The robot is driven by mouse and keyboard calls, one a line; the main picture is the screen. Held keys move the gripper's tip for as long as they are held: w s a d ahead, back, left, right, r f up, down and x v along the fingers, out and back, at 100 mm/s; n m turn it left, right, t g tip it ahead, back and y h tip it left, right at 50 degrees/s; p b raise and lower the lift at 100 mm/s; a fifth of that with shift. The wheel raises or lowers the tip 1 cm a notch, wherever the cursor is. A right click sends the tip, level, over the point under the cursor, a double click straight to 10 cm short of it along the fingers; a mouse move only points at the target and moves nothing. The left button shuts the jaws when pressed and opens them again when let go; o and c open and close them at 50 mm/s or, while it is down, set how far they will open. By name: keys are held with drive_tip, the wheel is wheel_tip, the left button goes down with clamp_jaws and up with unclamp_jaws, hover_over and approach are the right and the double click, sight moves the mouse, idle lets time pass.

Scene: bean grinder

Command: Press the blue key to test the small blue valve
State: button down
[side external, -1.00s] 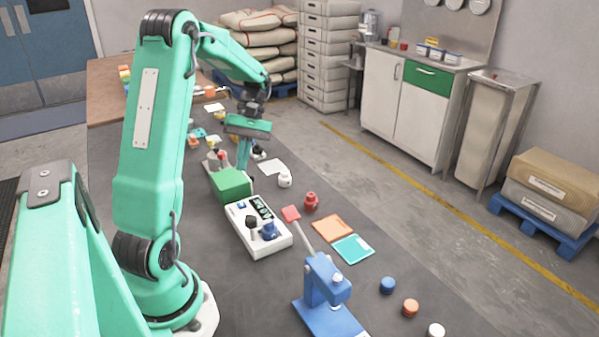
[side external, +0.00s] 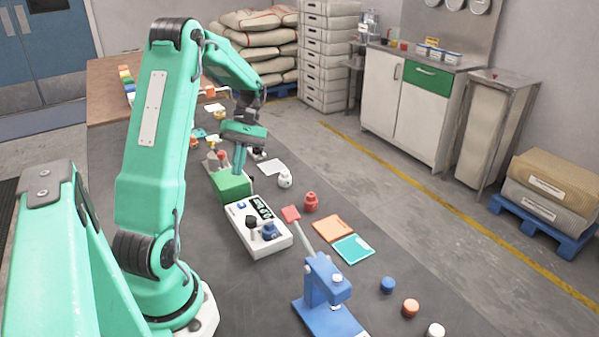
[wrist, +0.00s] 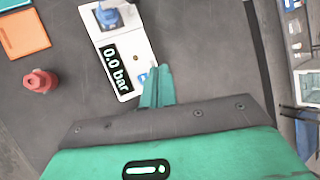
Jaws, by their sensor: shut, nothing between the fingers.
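In the wrist view the box (wrist: 130,92) has a black display (wrist: 117,68) reading 0.0 bar, and the blue valve (wrist: 109,17) shows at the top edge. The blue key (wrist: 142,78) is at the box's near end, partly hidden by my fingers; it shows small in the side view (side external: 241,205). My gripper (wrist: 160,68) is shut and empty. In the side view my gripper (side external: 239,171) appears beyond the box, above a green block.
The green block (side external: 233,186) stands just behind the box. A blue lever press (side external: 325,295) stands in front. A white valve (side external: 285,180) is behind.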

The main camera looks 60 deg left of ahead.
sight(242, 202)
drive_tip(key=shift+f, duration=4)
drive_tip(key=shift+f, duration=0.15)
drive_tip(key=shift+f, duration=0.25)
drive_tip(key=shift+f, duration=0.5)
drive_tip(key=shift+r, duration=0.9)
drive_tip(key=shift+r, duration=0.15)
drive_tip(key=shift+r, duration=2.4)
